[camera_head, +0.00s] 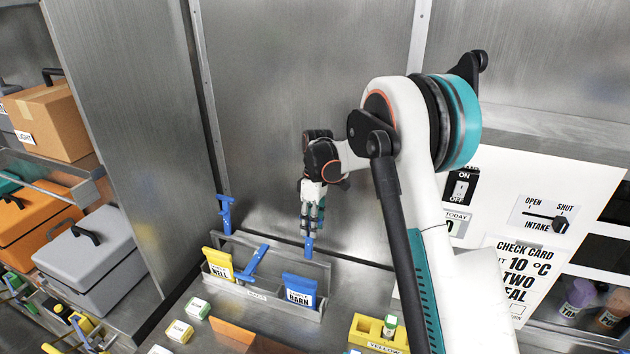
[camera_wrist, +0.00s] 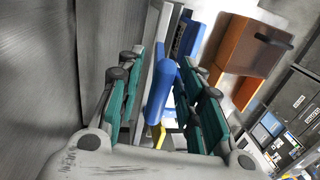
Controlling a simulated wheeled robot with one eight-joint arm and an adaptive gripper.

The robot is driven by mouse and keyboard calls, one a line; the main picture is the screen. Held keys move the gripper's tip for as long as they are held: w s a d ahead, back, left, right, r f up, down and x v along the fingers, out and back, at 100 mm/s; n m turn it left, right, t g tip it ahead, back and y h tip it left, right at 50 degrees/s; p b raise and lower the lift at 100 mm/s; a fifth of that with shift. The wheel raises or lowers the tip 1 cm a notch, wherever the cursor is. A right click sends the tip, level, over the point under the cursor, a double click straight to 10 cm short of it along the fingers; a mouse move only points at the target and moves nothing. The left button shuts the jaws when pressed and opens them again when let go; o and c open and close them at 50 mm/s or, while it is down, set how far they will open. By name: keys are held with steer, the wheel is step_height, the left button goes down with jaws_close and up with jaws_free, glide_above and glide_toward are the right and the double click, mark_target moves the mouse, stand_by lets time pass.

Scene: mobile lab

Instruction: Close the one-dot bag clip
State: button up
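My gripper (camera_head: 311,222) points down above the back of a grey rack (camera_head: 262,292). In the wrist view its teal fingers (camera_wrist: 160,90) stand apart on either side of a blue clip lever (camera_wrist: 163,85), which looks closer to the right finger. The same lever (camera_head: 309,246) shows just below the fingertips in the head view, behind the blue bag (camera_head: 299,290). A second blue clip (camera_head: 252,264) has a tilted lever beside the yellow bag (camera_head: 218,264). I cannot make out dots on any clip.
A metal wall (camera_head: 290,100) rises close behind the rack. Small labelled boxes (camera_head: 197,308) and a yellow holder (camera_head: 378,334) stand in front. Grey and orange cases (camera_head: 88,262) fill the left shelves. A panel with switches (camera_head: 545,216) is at right.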

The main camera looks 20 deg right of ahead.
step_height(320, 180, up, 13)
steer(key=w+d, duration=0.1)
steer(key=w, duration=0.1)
steer(key=shift+d+f+p, duration=0.15)
steer(key=shift+f+p, duration=0.05)
steer(key=shift+p, duration=0.25)
steer(key=shift+s, duration=0.15)
